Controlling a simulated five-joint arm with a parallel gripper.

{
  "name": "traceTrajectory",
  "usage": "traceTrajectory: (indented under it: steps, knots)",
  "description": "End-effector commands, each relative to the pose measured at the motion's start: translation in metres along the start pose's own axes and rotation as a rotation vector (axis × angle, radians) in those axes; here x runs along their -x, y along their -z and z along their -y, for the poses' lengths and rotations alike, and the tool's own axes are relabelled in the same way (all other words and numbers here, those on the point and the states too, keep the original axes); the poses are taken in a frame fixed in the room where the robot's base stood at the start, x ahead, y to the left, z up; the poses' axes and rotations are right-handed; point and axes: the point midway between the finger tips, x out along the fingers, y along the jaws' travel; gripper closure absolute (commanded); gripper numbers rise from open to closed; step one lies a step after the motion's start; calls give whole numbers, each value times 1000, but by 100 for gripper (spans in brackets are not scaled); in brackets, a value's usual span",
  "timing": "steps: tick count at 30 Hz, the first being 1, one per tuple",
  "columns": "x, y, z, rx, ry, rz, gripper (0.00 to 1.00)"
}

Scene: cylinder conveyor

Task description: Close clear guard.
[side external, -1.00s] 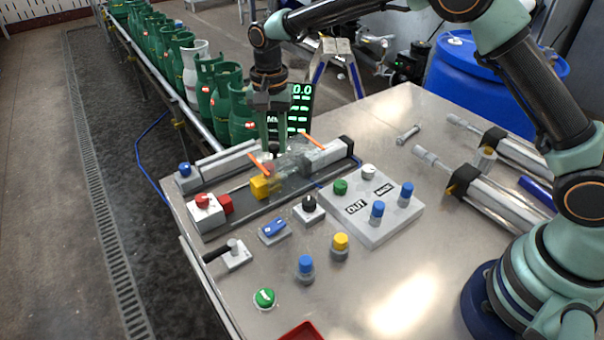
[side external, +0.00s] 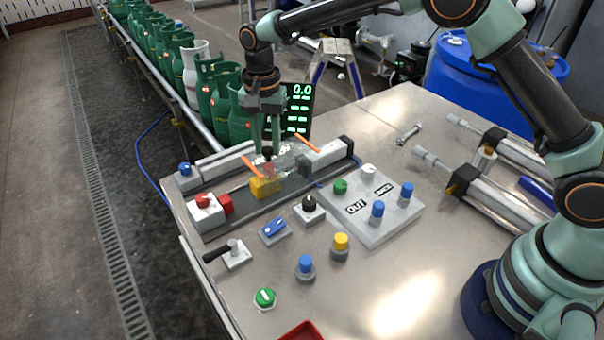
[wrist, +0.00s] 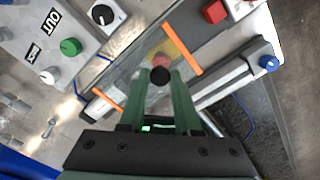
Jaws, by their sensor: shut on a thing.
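The clear guard (side external: 285,158) is a see-through panel with orange strips at its two ends, over the grey conveyor track. My gripper (side external: 267,150) points down at the guard, with its green fingers shut on a small black knob (wrist: 160,76) there. In the wrist view, the knob sits between my fingertips (wrist: 162,85) and the orange strips lie on either side. A yellow block (side external: 265,187) is on the track by the left strip. A reddish part shows just beyond the knob in the wrist view. The panel's edges are faint, so its exact tilt is hard to tell.
A red button box (side external: 205,207) stands at the track's left end. A control panel (side external: 372,212) with coloured knobs, a black dial (side external: 309,207) and a blue switch (side external: 275,229) lie in front. A display (side external: 298,108) stands behind. Bare table is at front right.

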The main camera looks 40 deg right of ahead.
Motion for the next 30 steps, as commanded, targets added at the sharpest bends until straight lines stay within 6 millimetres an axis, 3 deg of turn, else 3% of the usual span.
traceTrajectory:
  steps: [3,9,23,24,26,30]
  knots:
    - [1,-24,25,8,6,-3,100]
    - [2,-49,51,5,8,-3,100]
    - [3,-61,62,5,14,-5,100]
    - [3,-61,62,5,14,-5,61]
    - [3,-61,62,6,14,-5,38]
    - [2,-60,61,4,9,-3,38]
